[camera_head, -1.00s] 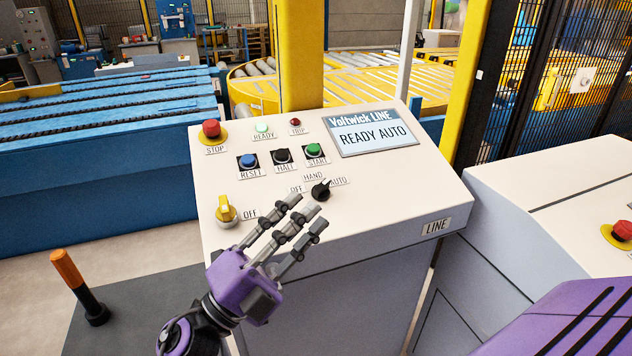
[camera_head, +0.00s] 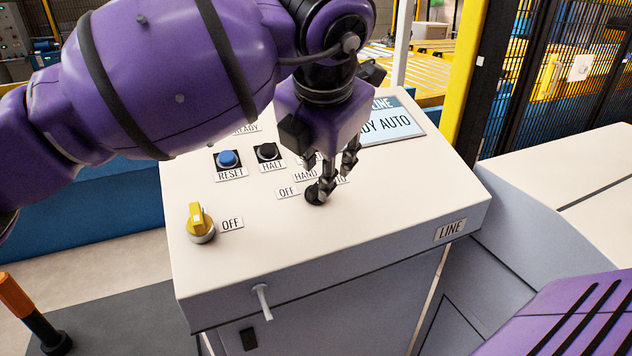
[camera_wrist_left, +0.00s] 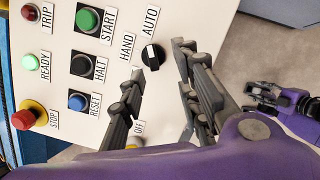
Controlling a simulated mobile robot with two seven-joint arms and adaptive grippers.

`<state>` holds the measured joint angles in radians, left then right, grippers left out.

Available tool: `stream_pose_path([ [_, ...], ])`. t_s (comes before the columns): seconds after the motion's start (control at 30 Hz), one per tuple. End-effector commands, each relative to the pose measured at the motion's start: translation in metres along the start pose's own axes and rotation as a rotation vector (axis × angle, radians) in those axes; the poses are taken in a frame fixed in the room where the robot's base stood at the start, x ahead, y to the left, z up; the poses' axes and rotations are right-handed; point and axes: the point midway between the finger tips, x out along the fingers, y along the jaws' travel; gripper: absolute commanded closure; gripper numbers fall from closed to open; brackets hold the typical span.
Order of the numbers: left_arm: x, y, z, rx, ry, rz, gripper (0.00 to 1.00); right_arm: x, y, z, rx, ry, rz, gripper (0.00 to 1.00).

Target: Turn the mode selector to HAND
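The mode selector is a black knob with OFF, HAND and AUTO labels around it; it shows in the head view (camera_head: 317,194) and in the wrist view (camera_wrist_left: 153,57). Its white mark points toward AUTO in the wrist view. My left gripper (camera_head: 335,183) reaches down over it from above, partly hiding the knob and the AUTO label. In the wrist view the left gripper's fingers (camera_wrist_left: 158,62) are spread, with the knob between their tips. I cannot tell whether they touch it. My right gripper (camera_wrist_left: 268,98) shows at the wrist view's right edge, its finger state unclear.
The display (camera_head: 392,124) partly reads "DY AUTO". Close by on the panel are the blue RESET button (camera_head: 228,158), black HALT button (camera_head: 267,151), green START button (camera_wrist_left: 88,19) and yellow OFF switch (camera_head: 200,220). The red STOP button (camera_wrist_left: 24,119) is farther off.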

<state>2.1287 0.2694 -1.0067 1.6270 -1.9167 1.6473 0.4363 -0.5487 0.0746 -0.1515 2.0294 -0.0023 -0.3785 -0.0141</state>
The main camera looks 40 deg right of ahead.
Motion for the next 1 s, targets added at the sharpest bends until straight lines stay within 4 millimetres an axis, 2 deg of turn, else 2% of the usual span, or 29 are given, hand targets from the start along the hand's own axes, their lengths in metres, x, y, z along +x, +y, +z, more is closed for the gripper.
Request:
stream_pose_path([
  [0.07,-0.002,0.006,0.001,0.003,0.006,0.036,0.7,0.0,0.0,-0.001,-0.001,0.003,0.001,0.6],
  [0.17,0.006,0.009,0.001,0.002,0.009,0.047,0.7,0.0,0.0,-0.002,-0.001,0.004,0.001,0.6],
  [0.4,0.044,0.01,0.001,0.002,0.008,0.043,0.7,-0.001,0.001,-0.002,0.0,0.003,0.001,0.6],
  [0.6,0.067,0.011,0.001,0.002,0.006,0.043,0.7,-0.001,0.001,0.001,0.001,-0.003,0.001,0.6],
  [0.93,0.072,0.011,0.001,0.003,0.005,0.043,0.7,-0.001,0.001,0.002,0.002,-0.006,0.001,0.6],
  [1.0,0.072,0.011,0.001,0.003,0.005,0.042,0.76,-0.001,0.001,0.002,0.002,-0.005,0.001,0.6],
])
